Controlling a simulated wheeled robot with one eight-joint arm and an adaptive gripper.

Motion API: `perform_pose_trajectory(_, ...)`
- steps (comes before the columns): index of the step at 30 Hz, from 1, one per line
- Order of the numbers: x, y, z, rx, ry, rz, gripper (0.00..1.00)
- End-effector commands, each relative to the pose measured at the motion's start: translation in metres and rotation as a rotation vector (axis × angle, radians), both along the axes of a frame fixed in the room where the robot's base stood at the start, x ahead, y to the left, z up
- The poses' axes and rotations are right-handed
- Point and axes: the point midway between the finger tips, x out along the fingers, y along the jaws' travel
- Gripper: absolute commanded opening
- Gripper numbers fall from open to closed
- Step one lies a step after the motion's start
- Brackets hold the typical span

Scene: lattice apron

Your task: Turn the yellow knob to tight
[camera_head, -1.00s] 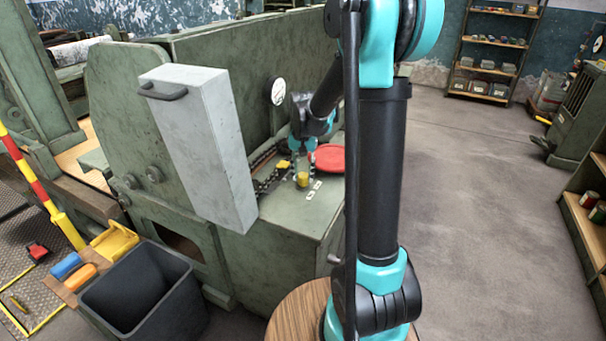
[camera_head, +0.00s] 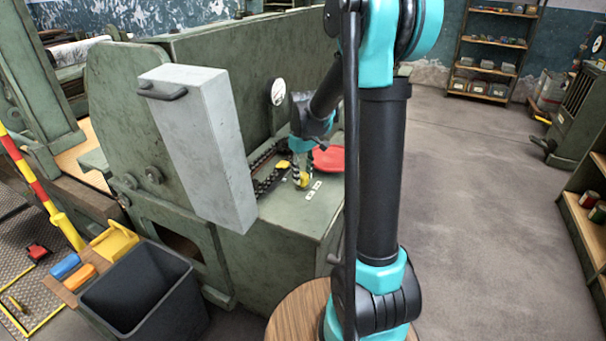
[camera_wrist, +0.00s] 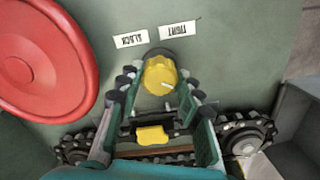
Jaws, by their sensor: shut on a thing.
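The yellow knob (camera_wrist: 160,74) sits on the green machine top and lies between the fingers of my gripper (camera_wrist: 160,80) in the wrist view. The black-padded fingers flank it on both sides, closed on it. A short pale mark shows on the knob's lower right side. Two white labels, SLACK (camera_wrist: 131,38) and TIGHT (camera_wrist: 180,29), appear upside down beyond the knob. In the head view my gripper (camera_head: 302,171) reaches down onto the knob (camera_head: 303,181), with the labels (camera_head: 313,190) just to its right.
A red disc (camera_wrist: 42,55) lies close to the gripper; it also shows in the head view (camera_head: 330,158). A chain (camera_wrist: 165,158) with a small yellow piece (camera_wrist: 152,136) runs nearby. A dark bin (camera_head: 143,290) is on the floor.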

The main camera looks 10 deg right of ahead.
Motion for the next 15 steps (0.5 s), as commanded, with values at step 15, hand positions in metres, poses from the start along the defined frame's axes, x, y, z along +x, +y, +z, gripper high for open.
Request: perform_pose_trajectory(15,0.0009,-0.0004,0.0003,0.0,-0.001,0.436,0.06)
